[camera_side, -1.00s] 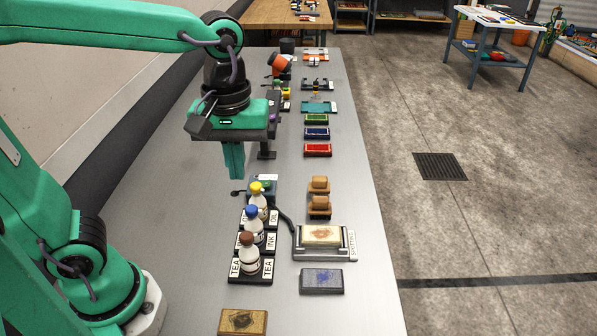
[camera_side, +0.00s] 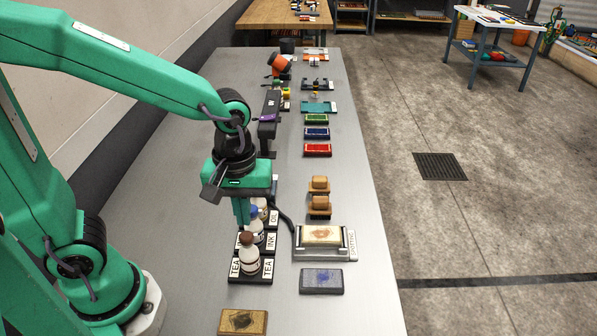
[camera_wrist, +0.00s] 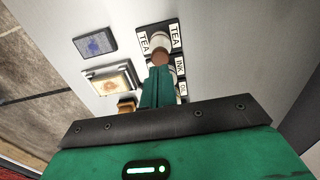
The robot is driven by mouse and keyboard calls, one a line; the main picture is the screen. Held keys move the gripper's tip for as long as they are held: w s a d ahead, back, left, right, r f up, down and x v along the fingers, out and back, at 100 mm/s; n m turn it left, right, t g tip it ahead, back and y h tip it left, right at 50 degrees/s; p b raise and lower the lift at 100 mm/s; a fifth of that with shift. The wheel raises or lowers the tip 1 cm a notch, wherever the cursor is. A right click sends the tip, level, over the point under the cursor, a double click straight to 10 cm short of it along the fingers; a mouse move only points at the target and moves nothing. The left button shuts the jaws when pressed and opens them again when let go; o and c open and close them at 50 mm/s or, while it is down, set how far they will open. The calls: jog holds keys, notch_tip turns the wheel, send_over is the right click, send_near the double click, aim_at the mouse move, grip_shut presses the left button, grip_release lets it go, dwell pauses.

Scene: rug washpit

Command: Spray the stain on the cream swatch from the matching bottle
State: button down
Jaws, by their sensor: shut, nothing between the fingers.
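The cream swatch (camera_side: 322,235) lies on a grey stand labelled SPOTTING and bears a brownish stain; it also shows in the wrist view (camera_wrist: 115,82). To its left a black rack (camera_side: 266,277) holds three white bottles: brown-capped by the TEA labels (camera_side: 249,259), blue-capped by INK (camera_side: 256,228), and yellow-capped by OIL (camera_side: 261,206), mostly hidden. The brown-capped bottle also shows in the wrist view (camera_wrist: 160,55). My gripper (camera_side: 242,222) is shut and empty, pointing down over the rack beside the blue-capped bottle, partly covering it. I cannot tell whether it touches.
A grey swatch with a blue stain (camera_side: 321,281) and a tan swatch with a dark stain (camera_side: 242,321) lie nearer the front. Green, blue and red trays (camera_side: 317,150) lie farther back. The bench's left side is mostly clear.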

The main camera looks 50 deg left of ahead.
aim_at(245, 236)
jog(key=shift+f, duration=1.65)
jog(key=shift+s+f, duration=0.1)
jog(key=shift+f, duration=1)
jog(key=shift+r, duration=0.15)
notch_tip(245, 236, up, 15)
jog(key=shift+w, duration=0.4)
jog(key=shift+r, duration=0.1)
dwell(1.4)
